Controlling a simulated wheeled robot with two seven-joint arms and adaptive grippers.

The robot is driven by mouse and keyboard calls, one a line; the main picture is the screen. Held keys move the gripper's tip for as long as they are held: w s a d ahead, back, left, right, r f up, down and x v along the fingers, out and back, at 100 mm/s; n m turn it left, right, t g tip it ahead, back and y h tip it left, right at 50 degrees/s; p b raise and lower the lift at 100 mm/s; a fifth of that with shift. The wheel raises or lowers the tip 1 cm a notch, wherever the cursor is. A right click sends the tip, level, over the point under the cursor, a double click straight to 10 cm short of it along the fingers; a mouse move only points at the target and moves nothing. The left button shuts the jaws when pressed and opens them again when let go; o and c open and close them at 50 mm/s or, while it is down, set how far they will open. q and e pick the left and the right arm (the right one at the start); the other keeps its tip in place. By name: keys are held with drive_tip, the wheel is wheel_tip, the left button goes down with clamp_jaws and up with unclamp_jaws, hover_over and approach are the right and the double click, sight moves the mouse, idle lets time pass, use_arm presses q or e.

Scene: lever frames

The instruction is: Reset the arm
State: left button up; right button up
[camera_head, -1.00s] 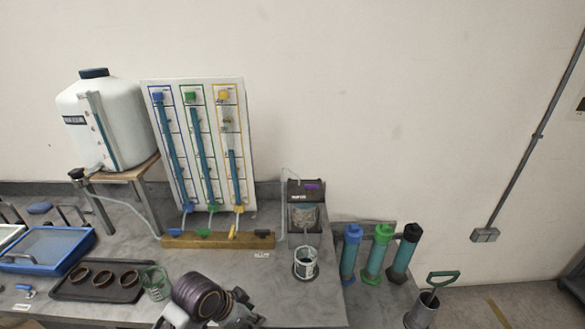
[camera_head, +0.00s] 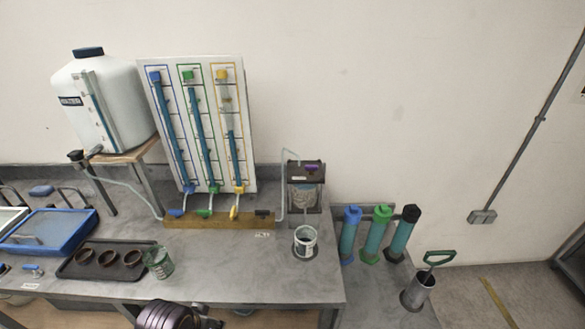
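A dark, ringed joint of my own arm (camera_head: 168,315) shows at the bottom edge, left of the middle, in front of the bench. The rest of that arm is cut off by the frame, and no fingertips show. Neither my left nor my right gripper can be seen.
Blue, green and black-capped cylinders (camera_head: 375,235) stand right. The bench front is clear.

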use_arm(q)
drive_tip(key=s+a+f+g, duration=0.1)
drive_tip(key=s+f, duration=0.1)
drive_tip(key=f, duration=1.5)
drive_tip(key=s+f+g, duration=0.1)
drive_tip(key=s+f, duration=0.2)
drive_tip(key=f, duration=1.5)
drive_tip(key=s+a+f, duration=0.2)
drive_tip(key=s+f, duration=0.7)
drive_tip(key=s, duration=0.1)
drive_tip(key=s+a+f, duration=0.2)
drive_tip(key=s+f, duration=0.7)
drive_tip(key=s, duration=0.2)
drive_tip(key=shift+a+g+y, duration=0.15)
drive_tip(key=shift+g+y, duration=0.15)
drive_tip(key=shift+g, duration=0.1)
idle(1.6)
